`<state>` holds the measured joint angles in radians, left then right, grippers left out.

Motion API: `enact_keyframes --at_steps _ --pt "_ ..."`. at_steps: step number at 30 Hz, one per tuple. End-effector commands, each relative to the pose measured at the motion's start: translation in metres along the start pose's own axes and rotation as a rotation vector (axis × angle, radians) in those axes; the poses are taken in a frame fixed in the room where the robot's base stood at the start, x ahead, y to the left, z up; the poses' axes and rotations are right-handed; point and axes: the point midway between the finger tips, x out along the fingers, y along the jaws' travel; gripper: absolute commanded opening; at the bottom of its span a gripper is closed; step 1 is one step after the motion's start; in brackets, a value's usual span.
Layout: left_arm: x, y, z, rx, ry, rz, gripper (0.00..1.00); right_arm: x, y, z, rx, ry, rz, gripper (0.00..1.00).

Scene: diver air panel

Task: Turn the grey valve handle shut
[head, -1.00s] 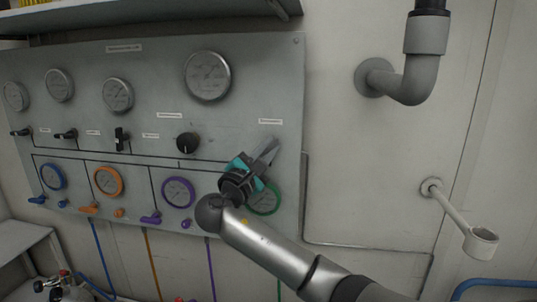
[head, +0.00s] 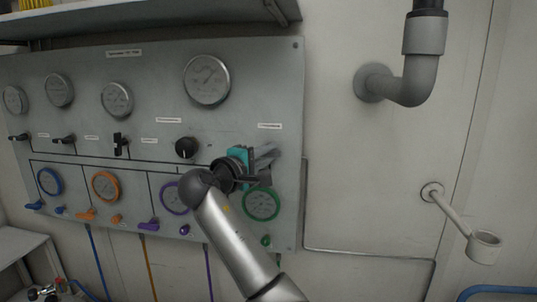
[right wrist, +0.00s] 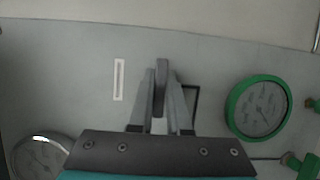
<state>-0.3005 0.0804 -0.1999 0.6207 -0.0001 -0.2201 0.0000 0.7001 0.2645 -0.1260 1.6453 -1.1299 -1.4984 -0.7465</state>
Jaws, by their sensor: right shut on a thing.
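My right gripper (head: 266,157) is at the lower right of the grey air panel (head: 230,125), just above the green-rimmed gauge (head: 261,204). In the right wrist view its two grey fingers are shut on the grey valve handle (right wrist: 161,75), a narrow grey bar between the fingertips. The handle's base is hidden by the fingers. In the head view the gripper and wrist cover most of the handle, and I cannot tell its exact angle there. My left gripper is not in view.
A black knob (head: 186,148) sits left of my right gripper. A purple-rimmed gauge (head: 174,197) is partly behind my wrist. A grey pipe elbow (head: 405,88) and a cup-ended bracket (head: 483,246) stick out of the wall on the right. The wall between is clear.

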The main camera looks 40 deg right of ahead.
Motion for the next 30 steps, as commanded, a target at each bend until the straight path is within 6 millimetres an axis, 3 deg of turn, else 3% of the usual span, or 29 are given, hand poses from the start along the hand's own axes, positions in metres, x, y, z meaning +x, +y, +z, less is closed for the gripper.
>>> enact_keyframes --at_steps 17,18,24,30 --pt "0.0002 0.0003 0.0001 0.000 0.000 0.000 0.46 -0.0005 -0.0017 -0.0004 0.030 0.001 -0.016 0.00" --pt "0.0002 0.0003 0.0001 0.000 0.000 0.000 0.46 -0.0005 -0.0017 -0.0005 0.030 0.002 -0.016 0.19" --pt "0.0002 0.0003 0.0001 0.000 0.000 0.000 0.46 -0.0003 -0.0010 -0.0003 0.029 0.001 -0.014 0.41" --pt "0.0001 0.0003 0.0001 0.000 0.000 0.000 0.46 -0.0002 -0.0005 -0.0002 0.028 0.001 -0.013 0.46"
